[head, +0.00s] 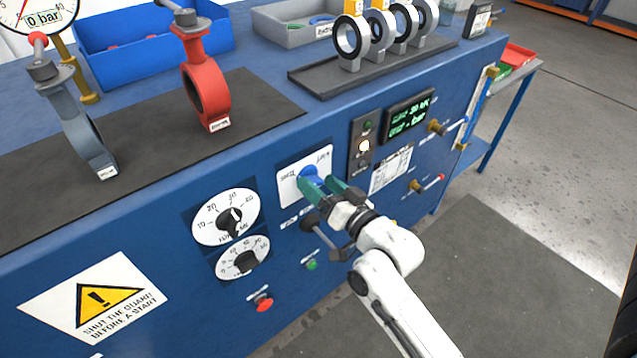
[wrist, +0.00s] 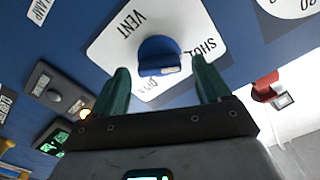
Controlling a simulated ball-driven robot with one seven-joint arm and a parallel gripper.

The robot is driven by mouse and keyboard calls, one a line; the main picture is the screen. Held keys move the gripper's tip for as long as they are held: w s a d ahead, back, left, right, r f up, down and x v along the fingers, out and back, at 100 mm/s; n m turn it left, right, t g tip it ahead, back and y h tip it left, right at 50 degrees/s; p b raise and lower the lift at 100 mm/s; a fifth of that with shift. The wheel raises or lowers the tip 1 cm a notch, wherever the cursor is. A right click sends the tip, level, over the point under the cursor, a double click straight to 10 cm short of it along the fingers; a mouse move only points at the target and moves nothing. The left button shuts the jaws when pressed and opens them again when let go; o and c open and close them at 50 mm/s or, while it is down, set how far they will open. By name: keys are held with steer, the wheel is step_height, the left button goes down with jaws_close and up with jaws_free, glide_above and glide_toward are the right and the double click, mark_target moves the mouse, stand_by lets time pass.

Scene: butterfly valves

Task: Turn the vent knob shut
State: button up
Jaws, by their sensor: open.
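The vent knob (head: 308,174) is a blue knob on a white plate (head: 321,161) on the front of the blue bench. In the wrist view the knob (wrist: 159,56) sits in the middle of its plate (wrist: 115,45), which reads VENT, SHUT and OPEN. My gripper (head: 326,186) is at the plate in the head view, with its green fingers close to the knob and partly covering it. In the wrist view my gripper (wrist: 160,88) is open, one finger to each side below the knob. No finger contact with the knob is visible there.
A lit switch panel (head: 364,146) and display (head: 409,115) are right. Red and grey valves stand on the bench top.

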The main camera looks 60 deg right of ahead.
steer(key=b+v, duration=0.1)
steer(key=v, duration=0.8)
steer(key=shift+s, duration=0.3)
steer(key=shift+a, duration=0.1)
steer(key=a+f+n+g+y, duration=0.5)
steer(key=a+f+g, duration=0.25)
steer(key=f, duration=0.55)
steer(key=s+a+f+n+g, duration=0.3)
steer(key=s+f+g, duration=0.1)
steer(key=s+g, duration=0.5)
steer(key=shift+s+n, duration=0.3)
steer(key=shift+s, duration=0.1)
steer(key=shift+f, duration=0.1)
stand_by(0.7)
